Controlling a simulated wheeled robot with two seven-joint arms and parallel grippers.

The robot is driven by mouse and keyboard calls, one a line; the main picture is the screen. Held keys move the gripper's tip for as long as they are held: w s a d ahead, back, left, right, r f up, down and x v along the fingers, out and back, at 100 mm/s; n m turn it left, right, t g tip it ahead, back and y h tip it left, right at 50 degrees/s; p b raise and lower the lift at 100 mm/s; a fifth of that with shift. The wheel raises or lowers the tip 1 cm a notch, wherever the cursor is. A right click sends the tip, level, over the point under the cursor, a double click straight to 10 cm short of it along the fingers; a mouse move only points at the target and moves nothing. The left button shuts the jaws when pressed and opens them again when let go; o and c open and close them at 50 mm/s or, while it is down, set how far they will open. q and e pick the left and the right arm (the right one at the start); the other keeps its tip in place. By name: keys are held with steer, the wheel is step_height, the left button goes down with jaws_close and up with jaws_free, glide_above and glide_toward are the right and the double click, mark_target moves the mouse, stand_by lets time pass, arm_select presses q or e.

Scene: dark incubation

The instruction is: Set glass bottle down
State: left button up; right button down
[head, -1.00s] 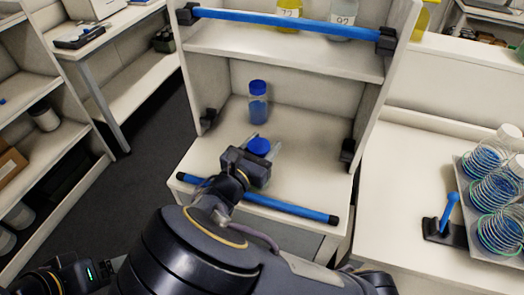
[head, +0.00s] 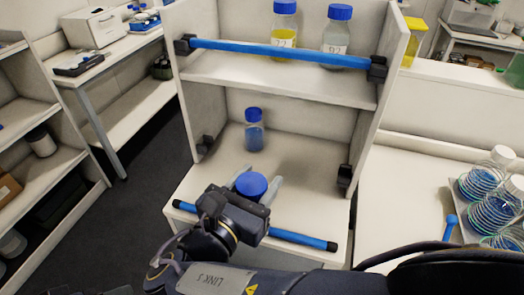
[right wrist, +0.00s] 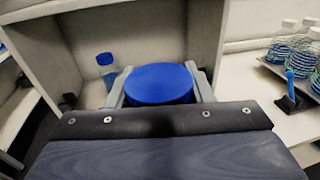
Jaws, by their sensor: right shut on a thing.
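A glass bottle with a blue cap (head: 251,185) is between the fingers of my right gripper (head: 258,187), at the front of the lower shelf. The gripper is shut on it. The gripper hides most of the bottle's body, so I cannot tell if its base touches the shelf. In the right wrist view its blue cap (right wrist: 160,84) fills the space between the two fingers (right wrist: 162,88). A second blue-capped bottle (head: 254,130) stands upright farther back on the lower shelf (head: 200,186). My left gripper is not in view.
A blue bar (head: 290,236) runs along the lower shelf's front edge, another (head: 280,54) along the upper shelf. Two blue-capped bottles, one yellow (head: 284,25) and one clear (head: 337,32), stand above. A rack of bottles (head: 466,205) is on the right counter. The lower shelf's right side is clear.

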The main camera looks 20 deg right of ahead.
steer(key=w+d+f+b, duration=0.5)
steer(key=w+f+b, duration=0.15)
steer(key=w, duration=0.45)
steer(key=f+x, duration=0.2)
steer(key=x, duration=1.2)
steer(key=s+d+f+x, duration=0.1)
steer(key=f+x, duration=0.1)
steer(key=x, duration=1.3)
steer(key=shift+s+d+f, duration=0.15)
steer(key=shift+s+f, duration=0.05)
steer(key=shift+f, duration=0.1)
steer(key=c, duration=1.1)
jaws_free()
steer(key=shift+f, duration=0.1)
steer(key=o, duration=0.4)
